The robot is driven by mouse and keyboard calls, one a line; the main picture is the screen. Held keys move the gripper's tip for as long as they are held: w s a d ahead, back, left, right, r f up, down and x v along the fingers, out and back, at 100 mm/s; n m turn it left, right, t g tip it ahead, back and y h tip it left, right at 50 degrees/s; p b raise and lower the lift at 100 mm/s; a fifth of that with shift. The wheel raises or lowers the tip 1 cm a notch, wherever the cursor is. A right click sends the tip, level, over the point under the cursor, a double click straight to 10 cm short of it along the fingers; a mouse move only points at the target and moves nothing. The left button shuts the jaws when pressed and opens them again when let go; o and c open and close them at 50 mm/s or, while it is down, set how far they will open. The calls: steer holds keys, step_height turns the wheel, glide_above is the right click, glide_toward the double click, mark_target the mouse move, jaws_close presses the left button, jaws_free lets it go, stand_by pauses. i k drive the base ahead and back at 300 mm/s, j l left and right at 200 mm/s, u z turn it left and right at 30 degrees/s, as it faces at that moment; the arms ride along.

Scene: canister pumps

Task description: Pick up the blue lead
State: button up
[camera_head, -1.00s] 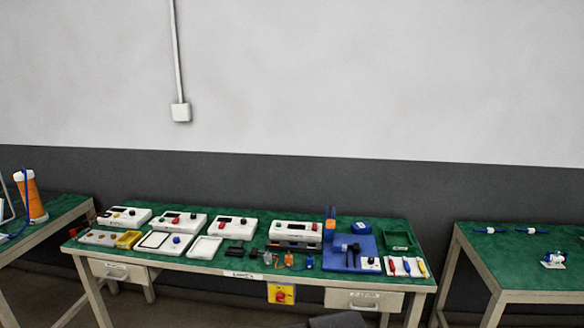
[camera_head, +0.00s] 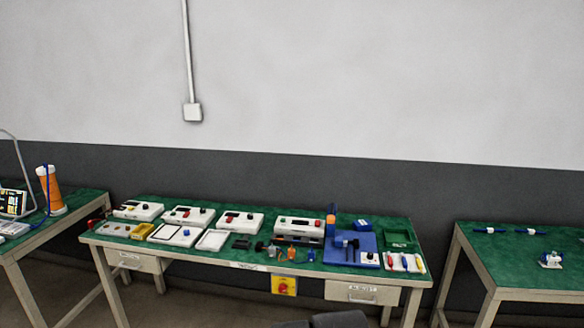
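A small blue piece (camera_head: 311,256) sits near the front of the middle bench, too small to make out as a lead or plug. I cannot tell which of these the task means. My gripper is not in view; only a dark shape, perhaps part of my arm, shows at the bottom edge.
The middle bench (camera_head: 225,252) holds several white boxes with knobs, a blue stand (camera_head: 350,248), a green tray (camera_head: 399,238) and colored-handled tools. A white connector piece (camera_head: 551,259) stands on the right table. Gaps separate the three tables. The right table's top is mostly clear.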

mark_target(404, 262)
steer(key=i+l+z, duration=0.1)
steer(key=i+l, duration=0.2)
steer(key=i+l+z, duration=0.1)
steer(key=i+l, duration=0.15)
steer(key=i, duration=0.3)
steer(key=i+l+z, duration=0.1)
steer(key=i+l, duration=0.15)
steer(key=i, duration=0.2)
steer(key=i+l+z, duration=0.1)
steer(key=i, duration=0.3)
steer(key=l, duration=0.05)
